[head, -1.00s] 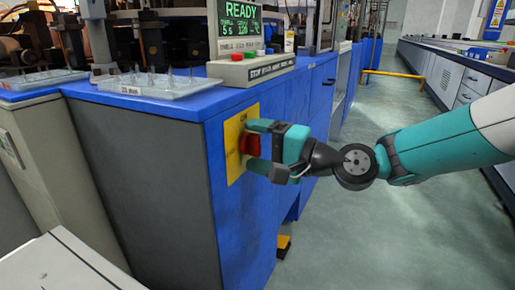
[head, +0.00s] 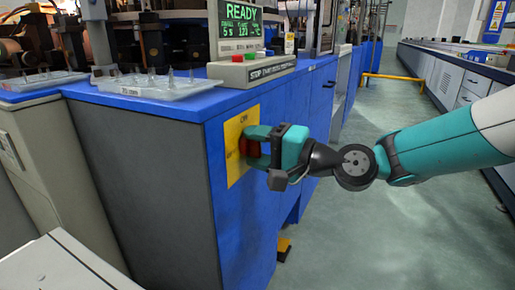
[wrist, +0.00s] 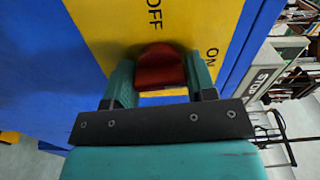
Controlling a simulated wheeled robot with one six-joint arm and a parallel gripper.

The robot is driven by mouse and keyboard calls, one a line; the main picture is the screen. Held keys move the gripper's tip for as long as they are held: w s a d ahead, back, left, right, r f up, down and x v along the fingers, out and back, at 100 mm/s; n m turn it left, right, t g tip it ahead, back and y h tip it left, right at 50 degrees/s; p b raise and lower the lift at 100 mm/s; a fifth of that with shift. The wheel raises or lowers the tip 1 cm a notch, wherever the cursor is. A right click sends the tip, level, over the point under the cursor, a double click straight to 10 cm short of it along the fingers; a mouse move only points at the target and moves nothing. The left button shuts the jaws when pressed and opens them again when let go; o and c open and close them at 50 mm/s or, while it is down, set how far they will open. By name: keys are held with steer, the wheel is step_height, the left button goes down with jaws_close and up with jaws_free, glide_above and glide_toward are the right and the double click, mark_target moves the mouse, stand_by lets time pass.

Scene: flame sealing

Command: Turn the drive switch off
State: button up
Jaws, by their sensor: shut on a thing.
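The drive switch is a red knob (head: 249,148) on a yellow plate (head: 236,172) on the blue end of the machine cabinet. My gripper (head: 253,147) reaches it from the right, and its teal fingers are shut on the knob, one on each side. The wrist view shows the red knob (wrist: 160,67) between both fingers. There the OFF lettering (wrist: 154,15) stands just above the knob and the ON lettering (wrist: 212,55) to its right. The fingers partly hide the knob in the head view.
Above the switch, the blue cabinet top (head: 190,108) carries a tray of small glass pieces (head: 165,84) and a control box (head: 252,70) with red and green buttons. Its screen (head: 241,25) reads READY.

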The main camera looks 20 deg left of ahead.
steer(key=n+b, duration=0.2)
steer(key=n, duration=0.2)
steer(key=shift+f, duration=0.15)
steer(key=n+b, duration=0.3)
steer(key=n, duration=0.1)
steer(key=shift+n+b, duration=0.3)
steer(key=shift+n, duration=0.1)
steer(key=n+b, duration=0.3)
steer(key=shift+f+n, duration=0.1)
steer(key=shift+n, duration=0.2)
steer(key=n+b, duration=0.3)
steer(key=n, duration=0.1)
steer(key=shift+r+n+b, duration=0.25)
steer(key=shift+n+b, duration=0.15)
steer(key=o, duration=0.9)
steer(key=shift+o, duration=0.2)
steer(key=s+d+p, duration=0.1)
steer(key=d+p, duration=0.3)
steer(key=d, duration=1.3)
steer(key=shift+s+d, duration=0.2)
